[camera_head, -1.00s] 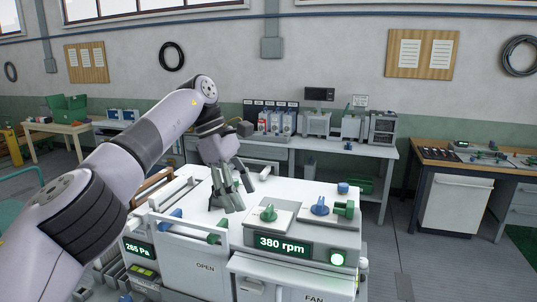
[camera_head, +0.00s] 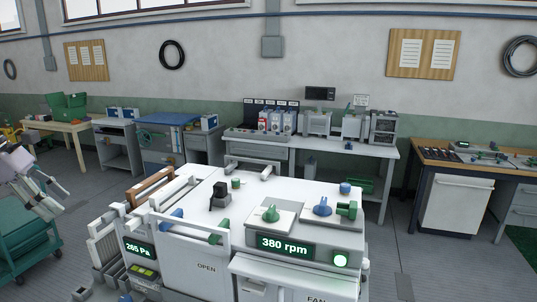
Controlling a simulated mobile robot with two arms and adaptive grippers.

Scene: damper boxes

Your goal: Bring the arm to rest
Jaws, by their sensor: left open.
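My left gripper (camera_head: 52,190) is at the left edge of the head view, with only a short piece of my arm showing. Its fingers are apart with nothing seen between them. It is well to the left of the white machine (camera_head: 290,190), in front of a teal cart. My right gripper is not in view. The white machine carries a black knob (camera_head: 219,196), a green knob (camera_head: 270,213) and a blue knob (camera_head: 321,206) on top. Its displays read 265 Pa (camera_head: 139,250) and 380 rpm (camera_head: 284,246).
A teal cart (camera_head: 25,245) stands at the lower left, close to my left gripper. A grey bench (camera_head: 340,148) with instruments stands behind the machine. A wooden-topped workbench (camera_head: 470,165) is at the right. The floor (camera_head: 420,260) right of the machine is clear.

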